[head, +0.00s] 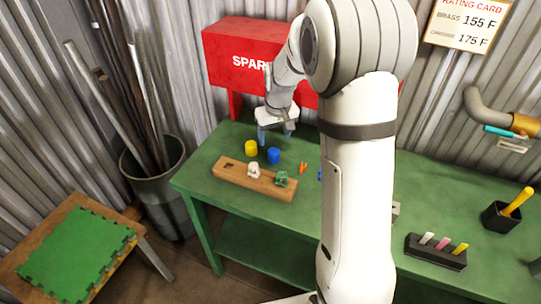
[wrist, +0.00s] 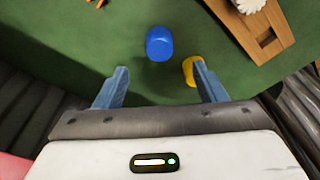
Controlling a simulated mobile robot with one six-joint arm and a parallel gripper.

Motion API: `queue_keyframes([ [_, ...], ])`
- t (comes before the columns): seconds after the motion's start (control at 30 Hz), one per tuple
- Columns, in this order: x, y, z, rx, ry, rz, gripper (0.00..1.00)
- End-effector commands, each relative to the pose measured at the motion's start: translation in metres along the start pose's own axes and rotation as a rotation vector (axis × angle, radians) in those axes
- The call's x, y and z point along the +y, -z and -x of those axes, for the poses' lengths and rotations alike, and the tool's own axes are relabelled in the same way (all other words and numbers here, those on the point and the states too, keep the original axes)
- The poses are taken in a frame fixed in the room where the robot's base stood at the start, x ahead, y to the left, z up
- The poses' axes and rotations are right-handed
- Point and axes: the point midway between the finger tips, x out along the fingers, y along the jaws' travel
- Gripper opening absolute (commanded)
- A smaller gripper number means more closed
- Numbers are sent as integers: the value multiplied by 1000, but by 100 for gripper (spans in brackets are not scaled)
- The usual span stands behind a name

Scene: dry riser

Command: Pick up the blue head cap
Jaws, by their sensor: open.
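The blue head cap (head: 273,155) stands on the green bench, just behind the wooden block. In the wrist view the blue cap (wrist: 159,43) lies ahead of the fingertips, roughly between their lines and apart from both. My gripper (wrist: 162,80) is open and empty, with its two blue fingers spread. In the head view my gripper (head: 264,136) is above the bench, behind the caps. A yellow cap (head: 251,148) stands left of the blue one; in the wrist view the yellow cap (wrist: 190,70) is partly hidden by the right finger.
A wooden block (head: 230,177) with a white piece (head: 254,170) and a green piece (head: 281,179) lies in front of the caps. Orange bits (head: 303,168) lie to the right. A red SPARE box (head: 232,72) stands behind. My arm hides the bench middle.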

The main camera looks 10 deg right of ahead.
Motion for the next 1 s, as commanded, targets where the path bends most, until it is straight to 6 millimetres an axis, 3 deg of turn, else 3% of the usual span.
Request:
queue_keyframes([
  [0.53, 1, -3, -70, -4, 0, 0, 64],
  [0.83, 1, -3, -76, -1, 0, -1, 64],
  [1.0, 2, -3, -76, -1, 0, -2, 51],
])
